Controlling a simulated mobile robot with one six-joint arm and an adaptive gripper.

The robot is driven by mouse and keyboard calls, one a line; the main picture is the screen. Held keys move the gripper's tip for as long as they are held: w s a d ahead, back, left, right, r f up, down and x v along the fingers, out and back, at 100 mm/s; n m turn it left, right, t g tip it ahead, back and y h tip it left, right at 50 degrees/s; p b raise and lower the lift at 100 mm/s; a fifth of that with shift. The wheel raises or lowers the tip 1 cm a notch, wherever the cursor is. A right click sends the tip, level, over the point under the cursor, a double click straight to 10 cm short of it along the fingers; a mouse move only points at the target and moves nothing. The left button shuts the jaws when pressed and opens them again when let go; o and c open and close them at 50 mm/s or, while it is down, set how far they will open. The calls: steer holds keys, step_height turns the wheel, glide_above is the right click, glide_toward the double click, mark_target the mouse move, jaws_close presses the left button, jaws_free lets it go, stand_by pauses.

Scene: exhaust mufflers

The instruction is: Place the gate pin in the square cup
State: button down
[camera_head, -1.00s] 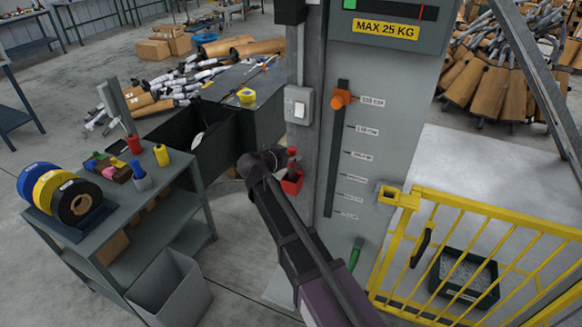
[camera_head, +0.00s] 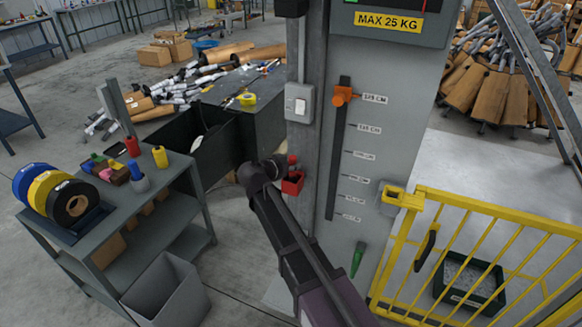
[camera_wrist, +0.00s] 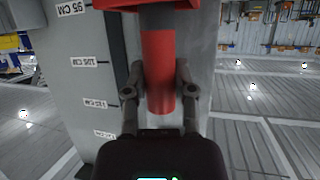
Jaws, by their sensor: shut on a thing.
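The gate pin is a red cylinder (camera_wrist: 158,75), held between the two fingers of my gripper (camera_wrist: 158,88) in the wrist view. In the head view the pin's red top (camera_head: 292,159) shows just above the square cup. My gripper (camera_head: 283,166) is beside it, mostly hidden by my own arm. The square cup (camera_head: 292,184) is a small red box on the side of the grey post; part of it shows at the top edge of the wrist view (camera_wrist: 150,4). I cannot tell whether the pin's end is inside the cup.
The grey post (camera_head: 335,160) with height labels rises close beside my gripper. A light switch box (camera_head: 298,103) sits above the cup. A yellow gate (camera_head: 480,240) with a yellow bracket (camera_head: 395,197) stands right. A grey shelf table (camera_head: 115,200) with tape rolls stands left.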

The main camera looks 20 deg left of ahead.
steer(key=shift+f, duration=0.15)
steer(key=shift+c, duration=2.2)
jaws_free()
steer(key=shift+s+r, duration=0.1)
steer(key=shift+r, duration=0.2)
steer(key=p+v, duration=0.4)
steer(key=v, duration=0.7)
steer(key=shift+s+a+p, duration=0.2)
steer(key=shift+s+p, duration=0.1)
steer(key=shift+s, duration=0.1)
steer(key=shift+d, duration=0.1)
